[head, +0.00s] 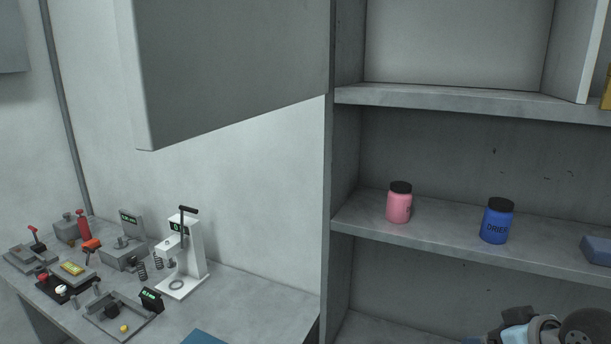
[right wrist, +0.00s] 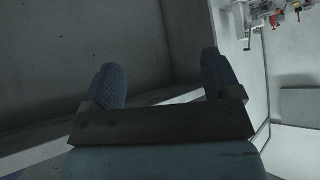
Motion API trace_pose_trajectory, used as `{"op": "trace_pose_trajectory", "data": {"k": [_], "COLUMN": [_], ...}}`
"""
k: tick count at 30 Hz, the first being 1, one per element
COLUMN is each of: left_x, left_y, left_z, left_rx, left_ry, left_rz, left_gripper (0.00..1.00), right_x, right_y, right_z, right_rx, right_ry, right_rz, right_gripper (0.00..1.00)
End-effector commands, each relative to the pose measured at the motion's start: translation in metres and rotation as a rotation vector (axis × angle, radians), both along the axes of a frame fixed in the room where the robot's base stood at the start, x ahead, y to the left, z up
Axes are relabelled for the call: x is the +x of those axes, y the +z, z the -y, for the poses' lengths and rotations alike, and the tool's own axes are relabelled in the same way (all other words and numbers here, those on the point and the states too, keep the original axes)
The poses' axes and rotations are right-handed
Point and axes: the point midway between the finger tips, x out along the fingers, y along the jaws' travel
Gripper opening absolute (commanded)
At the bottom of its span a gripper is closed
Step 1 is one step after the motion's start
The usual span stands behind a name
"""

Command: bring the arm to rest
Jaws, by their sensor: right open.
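My right gripper (right wrist: 163,85) shows in the right wrist view with its two blue-grey fingers wide apart and nothing between them. My left gripper is in neither view.
A bench (head: 232,310) at left carries a white press (head: 192,262) and several small devices. A grey cabinet (head: 235,65) overhangs the bench.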

Motion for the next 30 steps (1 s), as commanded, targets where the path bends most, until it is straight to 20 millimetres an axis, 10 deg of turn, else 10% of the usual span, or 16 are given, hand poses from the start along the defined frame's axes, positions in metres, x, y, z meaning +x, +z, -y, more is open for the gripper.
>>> {"op": "trace_pose_trajectory", "data": {"k": [9, 20, 30], "left_x": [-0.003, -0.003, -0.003], "left_y": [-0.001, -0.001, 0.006], "left_z": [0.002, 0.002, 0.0], "left_rx": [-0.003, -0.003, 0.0], "left_ry": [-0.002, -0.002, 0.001], "left_rz": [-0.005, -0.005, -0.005], "left_gripper": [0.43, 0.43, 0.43], "right_x": [-0.117, -0.219, -0.177], "right_y": [-0.134, -0.188, -0.245], "right_z": [-0.032, -0.053, -0.08], "right_rx": [-0.12, -0.202, -0.126], "right_ry": [-0.097, -0.137, -0.097], "right_rz": [-0.275, -0.432, -0.174], "right_gripper": [0.84, 0.84, 0.84]}}
